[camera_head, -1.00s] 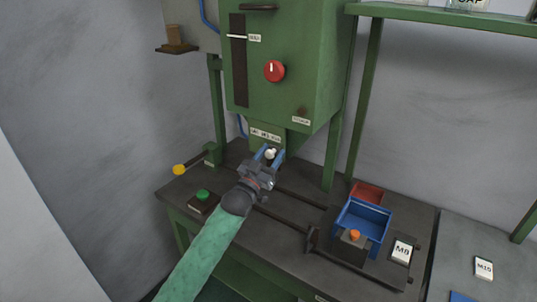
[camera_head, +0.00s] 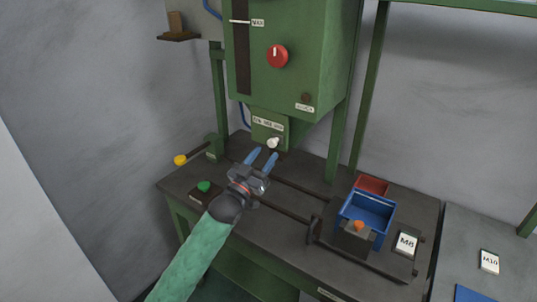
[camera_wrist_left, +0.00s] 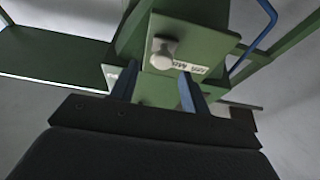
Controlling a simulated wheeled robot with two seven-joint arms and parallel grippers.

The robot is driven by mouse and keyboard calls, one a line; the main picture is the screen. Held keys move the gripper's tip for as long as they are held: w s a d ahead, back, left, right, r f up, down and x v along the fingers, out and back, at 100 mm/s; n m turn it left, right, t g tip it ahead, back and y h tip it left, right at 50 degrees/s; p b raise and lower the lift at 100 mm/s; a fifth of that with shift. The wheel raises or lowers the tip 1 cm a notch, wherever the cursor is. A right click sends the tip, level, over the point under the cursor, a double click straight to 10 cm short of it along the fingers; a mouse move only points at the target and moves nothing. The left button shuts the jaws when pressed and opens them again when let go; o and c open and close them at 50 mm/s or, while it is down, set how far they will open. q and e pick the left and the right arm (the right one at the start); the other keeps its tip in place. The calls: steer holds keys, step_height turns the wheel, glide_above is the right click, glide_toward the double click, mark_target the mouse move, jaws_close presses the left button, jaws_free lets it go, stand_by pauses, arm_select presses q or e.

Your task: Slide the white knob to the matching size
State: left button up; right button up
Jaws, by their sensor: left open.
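The label's marks are too small to read surely. Cards marked M8 (camera_head: 406,243) and M10 (camera_head: 489,261) lie at the right. My right gripper is not in view.
A yellow-tipped lever (camera_head: 180,160) and a green button (camera_head: 204,186) are at the left.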

arm_select(q)
steer(key=shift+v, duration=0.95)
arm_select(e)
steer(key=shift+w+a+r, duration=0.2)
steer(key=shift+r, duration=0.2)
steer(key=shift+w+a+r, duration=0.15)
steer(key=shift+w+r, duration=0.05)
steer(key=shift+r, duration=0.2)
arm_select(q)
steer(key=shift+f, duration=0.1)
